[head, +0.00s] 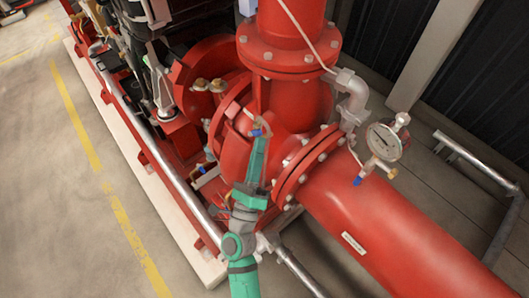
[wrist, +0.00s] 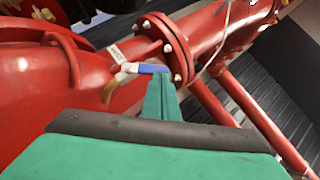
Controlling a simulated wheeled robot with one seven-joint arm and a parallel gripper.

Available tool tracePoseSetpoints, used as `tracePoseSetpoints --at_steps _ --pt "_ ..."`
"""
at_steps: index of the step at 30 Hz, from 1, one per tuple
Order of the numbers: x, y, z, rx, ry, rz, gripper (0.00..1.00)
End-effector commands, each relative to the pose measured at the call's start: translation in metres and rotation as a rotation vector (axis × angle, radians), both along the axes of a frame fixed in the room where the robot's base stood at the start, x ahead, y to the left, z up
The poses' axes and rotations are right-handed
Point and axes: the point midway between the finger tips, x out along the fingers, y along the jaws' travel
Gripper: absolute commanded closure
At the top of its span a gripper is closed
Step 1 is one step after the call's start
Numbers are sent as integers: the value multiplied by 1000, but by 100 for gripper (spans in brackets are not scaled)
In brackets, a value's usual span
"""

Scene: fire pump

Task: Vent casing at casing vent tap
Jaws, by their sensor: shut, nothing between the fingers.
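The casing vent tap (wrist: 124,73) shows in the wrist view as a small pale valve with a blue lever, on a bent brass-coloured pipe against the red pump casing (wrist: 30,95). A white label is beside it. In the head view its blue lever (head: 257,133) is small, high on the red casing (head: 232,145). My green gripper (head: 262,128) is shut with nothing between its fingers. In the wrist view the fingertips (wrist: 164,80) are right at the free end of the blue lever. I cannot tell whether they touch it. The fingers partly hide the casing behind.
A large red flanged pipe (head: 390,235) runs to the lower right, and another rises above the casing. A pressure gauge (head: 384,142) with a blue-handled cock (head: 357,181) stands to the right. A grey rail (head: 165,165) runs along the base. Open floor (head: 45,190) lies to the left.

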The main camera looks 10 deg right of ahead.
Motion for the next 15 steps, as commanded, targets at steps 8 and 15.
tracePoseSetpoints --at_steps 8,15 --pt "6 9 17 2 -5 11 100" --pt "10 13 24 2 -3 13 100"
